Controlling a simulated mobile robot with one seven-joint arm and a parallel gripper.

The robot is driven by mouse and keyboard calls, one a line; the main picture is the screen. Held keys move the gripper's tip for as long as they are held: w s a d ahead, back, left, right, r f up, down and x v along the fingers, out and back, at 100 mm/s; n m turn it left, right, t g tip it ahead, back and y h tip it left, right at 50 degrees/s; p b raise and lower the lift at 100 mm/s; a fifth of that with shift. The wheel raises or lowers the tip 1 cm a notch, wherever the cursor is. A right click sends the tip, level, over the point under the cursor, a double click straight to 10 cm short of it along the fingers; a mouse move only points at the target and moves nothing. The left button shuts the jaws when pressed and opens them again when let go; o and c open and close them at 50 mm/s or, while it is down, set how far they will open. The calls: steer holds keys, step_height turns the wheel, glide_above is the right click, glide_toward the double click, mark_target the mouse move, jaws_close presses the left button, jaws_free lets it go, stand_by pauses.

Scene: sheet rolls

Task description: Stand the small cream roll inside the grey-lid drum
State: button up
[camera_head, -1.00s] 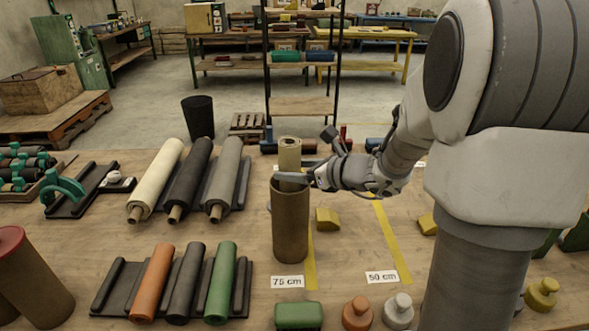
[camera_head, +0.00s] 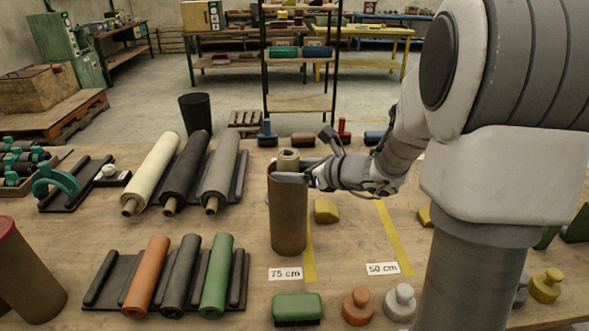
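The small cream roll (camera_head: 288,162) is upright, with its top end showing just above the mouth of an open brown drum (camera_head: 289,220). Its lower part is hidden by the drum wall and a finger, so it appears to be inside. My gripper (camera_head: 295,172) reaches in from the right at rim height. One finger lies in front of the roll and the other behind it, and it appears shut on the roll. No lid is on this drum. A grey knobbed piece (camera_head: 399,303) stands on the table to the front right.
A yellow block (camera_head: 326,211) is close to the right of the drum. A rack of long rolls (camera_head: 187,172) is to the left, with coloured rolls (camera_head: 178,275) in front. A green brush (camera_head: 297,308) and an orange knobbed piece (camera_head: 358,306) lie in front.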

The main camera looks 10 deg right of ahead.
steer(key=p+v, duration=0.2)
steer(key=v, duration=1.5)
steer(key=shift+s, duration=0.2)
